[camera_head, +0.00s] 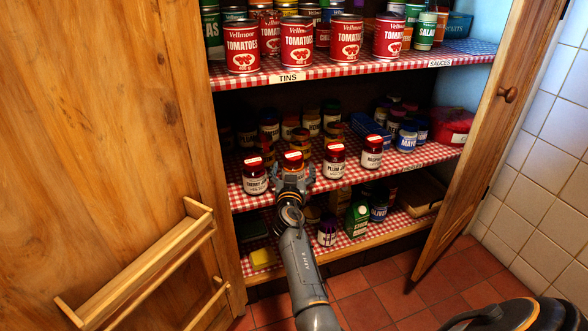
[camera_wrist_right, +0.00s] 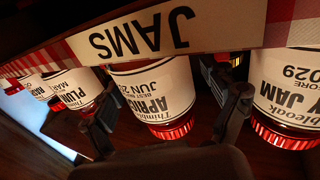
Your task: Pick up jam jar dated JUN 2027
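The jam jar dated JUN (camera_wrist_right: 158,88) has a red lid and a white label reading APRI…, upside down in the right wrist view; the year is partly cut off. In the head view its red lid (camera_head: 293,157) shows on the middle shelf, behind my right gripper (camera_head: 293,183). In the right wrist view my right gripper (camera_wrist_right: 160,95) is open, one finger on each side of this jar, with a visible gap on the right. The jar stands on the shelf. My left gripper is not in view.
A cherry jam jar (camera_head: 255,178) stands close on the left, a plum jam jar (camera_head: 334,163) on the right, then a raspberry jar (camera_head: 372,152). More jars stand behind. The upper shelf with tomato tins (camera_head: 297,45) is above. Open doors (camera_head: 90,130) flank the cupboard.

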